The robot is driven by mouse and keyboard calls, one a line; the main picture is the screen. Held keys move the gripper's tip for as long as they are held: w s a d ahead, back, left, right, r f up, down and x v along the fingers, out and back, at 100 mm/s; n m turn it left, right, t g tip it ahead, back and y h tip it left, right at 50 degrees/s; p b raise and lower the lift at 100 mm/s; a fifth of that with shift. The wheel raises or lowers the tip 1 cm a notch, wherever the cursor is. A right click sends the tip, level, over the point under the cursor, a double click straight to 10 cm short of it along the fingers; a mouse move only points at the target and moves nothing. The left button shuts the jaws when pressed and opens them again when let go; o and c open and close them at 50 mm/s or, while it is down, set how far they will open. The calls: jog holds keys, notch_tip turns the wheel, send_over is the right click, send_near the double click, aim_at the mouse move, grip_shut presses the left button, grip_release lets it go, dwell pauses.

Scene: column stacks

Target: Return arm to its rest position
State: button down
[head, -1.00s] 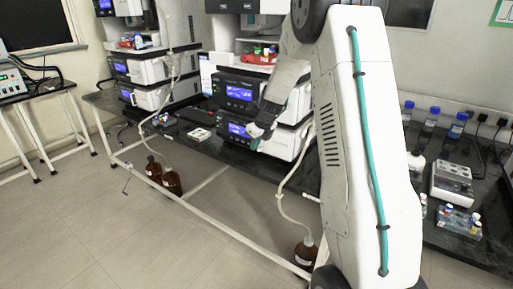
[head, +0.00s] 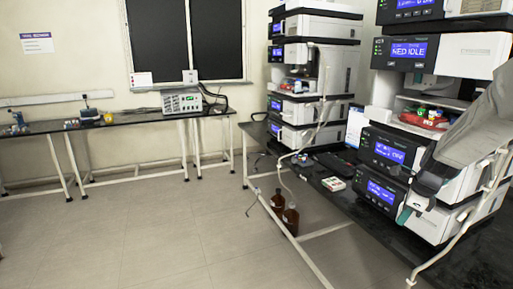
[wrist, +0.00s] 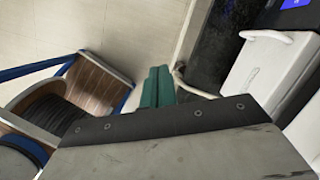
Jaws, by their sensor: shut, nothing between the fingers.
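My arm reaches in from the right edge of the head view, in front of the right column stack (head: 390,150). My gripper (head: 403,214) points down near the stack's lowest module. Whether it touches the module cannot be told. In the wrist view its teal fingers (wrist: 155,87) are together with nothing between them. A white instrument housing with a handle (wrist: 268,72) is to their right, apart from them. Most of my arm lies outside the head view.
The left column stack (head: 310,80) stands further back on the dark bench (head: 335,212). Brown bottles (head: 290,218) stand on the floor beneath. A side table (head: 140,123) carries a grey instrument (head: 181,101). The floor (head: 150,235) at left is clear.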

jog(key=s+a+r+n, duration=0.4)
jog(key=s+a+n, duration=0.2)
jog(key=s, duration=0.5)
jog(key=s+a+r+n+h, duration=0.1)
jog(key=s+a+r+n, duration=0.4)
jog(key=s+n, duration=0.6)
jog(key=s+a+r+n, duration=0.4)
jog(key=s+a+n, duration=0.3)
jog(key=s, duration=0.5)
jog(key=shift+a+r+n+g+h, duration=0.2)
jog(key=shift+r+n+g+h, duration=0.15)
jog(key=shift+n, duration=0.55)
